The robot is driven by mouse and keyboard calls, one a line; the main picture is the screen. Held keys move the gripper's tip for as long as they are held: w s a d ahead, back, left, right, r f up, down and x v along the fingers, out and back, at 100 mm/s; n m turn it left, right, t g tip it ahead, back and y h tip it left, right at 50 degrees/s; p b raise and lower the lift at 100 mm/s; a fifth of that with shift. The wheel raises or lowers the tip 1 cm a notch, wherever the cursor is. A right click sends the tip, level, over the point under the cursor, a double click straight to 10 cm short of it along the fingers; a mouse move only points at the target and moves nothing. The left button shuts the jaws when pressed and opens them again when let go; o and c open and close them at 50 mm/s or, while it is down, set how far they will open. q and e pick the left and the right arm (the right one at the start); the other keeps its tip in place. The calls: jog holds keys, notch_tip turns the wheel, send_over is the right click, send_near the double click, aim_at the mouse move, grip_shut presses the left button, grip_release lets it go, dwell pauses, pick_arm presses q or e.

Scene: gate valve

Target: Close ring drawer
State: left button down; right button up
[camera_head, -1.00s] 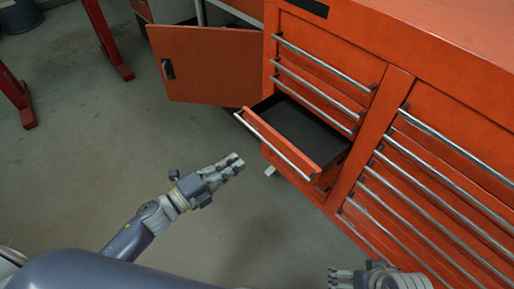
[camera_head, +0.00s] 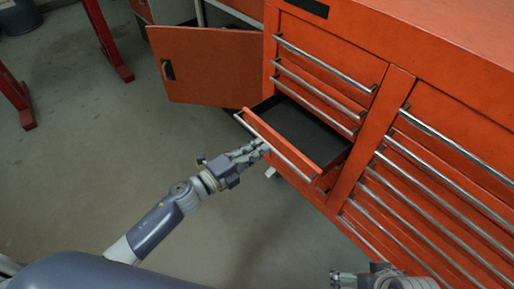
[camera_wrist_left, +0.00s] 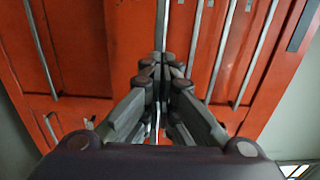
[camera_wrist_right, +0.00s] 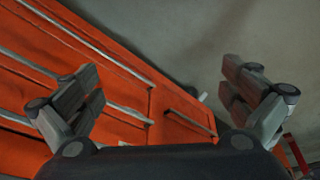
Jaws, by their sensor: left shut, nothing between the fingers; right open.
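The open drawer (camera_head: 306,129) sticks out of the red tool cabinet (camera_head: 378,133). Its dark inside looks empty, and a metal handle bar (camera_head: 278,147) runs along its front. My left gripper (camera_head: 262,146) is shut and empty, with its fingertips at the drawer's front by the handle; I cannot tell whether they touch. In the left wrist view the shut fingers (camera_wrist_left: 160,72) point at the red drawer fronts and a handle bar (camera_wrist_left: 162,25). My right gripper (camera_head: 335,279) is at the bottom edge of the head view. In the right wrist view its fingers (camera_wrist_right: 165,90) are wide apart and empty.
A red cabinet door (camera_head: 208,65) stands open left of the drawer. Several shut drawers with long handles (camera_head: 450,140) fill the cabinet's right side. Red stand legs (camera_head: 108,40) are at the upper left. The grey floor (camera_head: 90,150) at left is clear.

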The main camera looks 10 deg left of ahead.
pick_arm(q)
jog(key=b, duration=0.2)
send_over(293, 135)
jog(key=shift+s, duration=0.25)
jog(key=shift+w+r, duration=0.2)
jog(key=shift+r, duration=0.05)
dwell(0.3)
